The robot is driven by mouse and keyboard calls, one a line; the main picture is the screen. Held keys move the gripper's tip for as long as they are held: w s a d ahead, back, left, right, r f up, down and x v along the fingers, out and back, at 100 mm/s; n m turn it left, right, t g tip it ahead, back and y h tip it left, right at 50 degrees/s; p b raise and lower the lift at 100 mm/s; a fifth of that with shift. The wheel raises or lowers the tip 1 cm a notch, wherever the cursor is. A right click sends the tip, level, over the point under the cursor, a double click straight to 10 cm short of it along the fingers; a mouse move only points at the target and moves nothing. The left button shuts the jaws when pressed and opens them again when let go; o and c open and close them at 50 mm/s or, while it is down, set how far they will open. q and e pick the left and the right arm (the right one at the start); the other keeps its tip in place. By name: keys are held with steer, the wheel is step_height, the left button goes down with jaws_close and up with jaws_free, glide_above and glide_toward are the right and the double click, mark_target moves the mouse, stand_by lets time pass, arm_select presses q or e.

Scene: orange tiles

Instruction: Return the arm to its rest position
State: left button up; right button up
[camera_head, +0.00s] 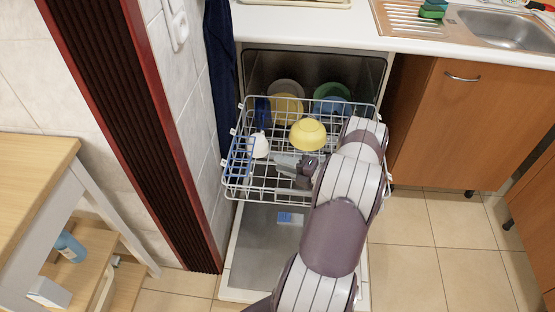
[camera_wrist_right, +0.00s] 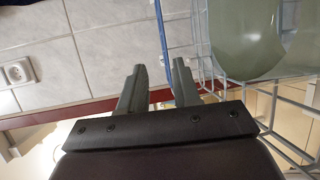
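My right arm reaches in from the bottom over the pulled-out dishwasher rack (camera_head: 236,190). My right gripper (camera_head: 284,165) is over the rack, just in front of and below the yellow bowl (camera_head: 308,134). In the right wrist view the two fingers of the gripper (camera_wrist_right: 160,80) stand apart with nothing held between them; a thin blue strip shows behind them. A greenish bowl-like surface (camera_wrist_right: 243,40) is at the upper right of that view, apart from the fingers. My left gripper is not in view.
The rack holds a white cup (camera_head: 260,146), a yellow plate (camera_head: 287,108) and a green dish (camera_head: 333,91). The dishwasher door (camera_head: 262,250) is folded down. A tiled wall and red-framed panel (camera_head: 125,110) border the left. Floor at right is clear.

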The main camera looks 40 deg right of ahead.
steer(key=w+a+r+m+g+h, duration=0.55)
steer(key=w+r+m, duration=0.3)
steer(key=w, duration=0.25)
steer(key=s+a+r+m+g, duration=0.35)
steer(key=s+a+m, duration=0.35)
steer(key=s+a, duration=0.5)
steer(key=s+a+r+m+g, duration=0.3)
steer(key=s+a+m+g, duration=0.25)
steer(key=s+a, duration=0.6)
step_height(320, 180, up, 18)
steer(key=m+p, duration=0.1)
steer(key=p, duration=1.6)
steer(key=shift+w+a+p, duration=0.2)
steer(key=shift+w+p, duration=0.05)
steer(key=shift+p, duration=0.1)
steer(key=shift+y, duration=0.25)
